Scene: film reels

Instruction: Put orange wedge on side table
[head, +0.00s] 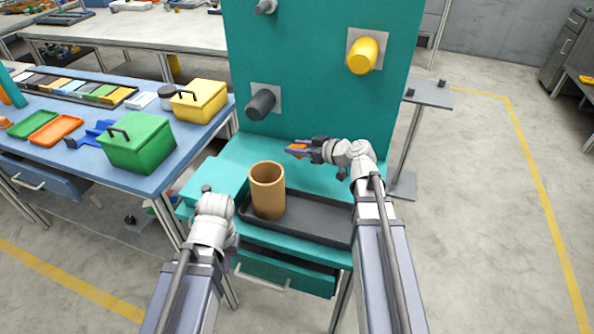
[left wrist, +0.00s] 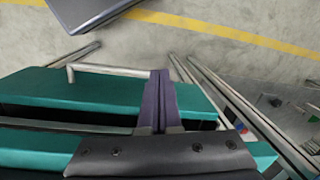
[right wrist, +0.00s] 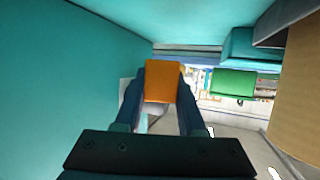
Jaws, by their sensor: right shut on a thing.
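The orange wedge (head: 297,149) is a small orange block between the fingertips of my right gripper (head: 307,147). The right wrist view also shows the wedge (right wrist: 161,83), clamped between both fingers, above the teal bench and close to its upright panel. The side table (head: 428,93) is a small grey stand to the right of the panel, with two small dark pegs on its top. My left gripper (left wrist: 162,100) has its fingers together and empty in the left wrist view, over the teal bench's front drawer. In the head view its fingers are mostly hidden by the arm.
A brown cylinder (head: 268,190) stands at the dark tray (head: 318,225) on the bench. The upright teal panel (head: 320,90) carries a yellow peg (head: 362,56) and grey pegs. A blue table (head: 75,165) at left holds green and yellow boxes.

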